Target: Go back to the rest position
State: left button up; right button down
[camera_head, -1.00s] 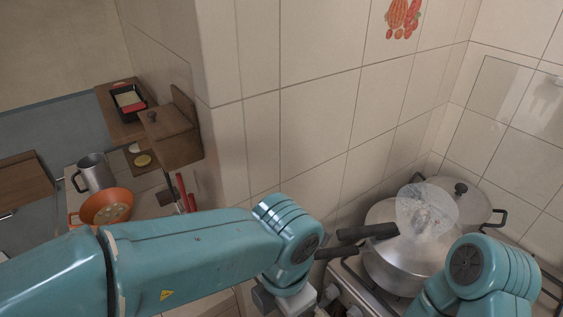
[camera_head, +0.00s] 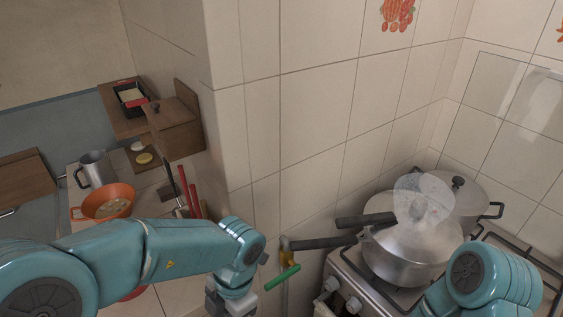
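My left arm comes in from the left along the bottom. Its wrist bends down, and the grey and white upper part of my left gripper (camera_head: 230,301) shows at the bottom edge. Its fingertips are below the frame, so its opening is hidden. My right arm shows only as a teal joint at the bottom right, in front of the stove; my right gripper is out of view. Nothing held by either gripper is visible.
A silver pot (camera_head: 393,262) with long dark handles stands on the stove (camera_head: 350,284). A lidded pot (camera_head: 470,205) stands behind it. A green-handled valve (camera_head: 283,277) is near my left wrist. An orange colander (camera_head: 107,207) and metal mug (camera_head: 96,170) stand at left.

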pick_arm(q)
jog(key=a+f+m+t+y+b, duration=0.2)
jog(key=a+f+m, duration=0.3)
jog(key=a+f, duration=0.45)
jog(key=a+f+m+t+y+b, duration=0.15)
jog(key=a+f+m, duration=0.45)
jog(key=f, duration=0.7)
jog(key=s+d+f+m+t+h, duration=0.1)
jog(key=s+d+f+m+h, duration=0.2)
jog(key=d+f+m+h, duration=0.3)
jog(key=s+d+r+m+g+h, duration=0.1)
jog(key=s+d+m+h, duration=0.2)
jog(key=s+d+m, duration=0.3)
jog(key=shift+d+m+g, duration=0.35)
jog(key=shift+d+m, duration=0.65)
jog(key=shift+d, duration=0.15)
jog(key=shift+s+d+r+h, duration=0.1)
jog(key=shift+h, duration=0.15)
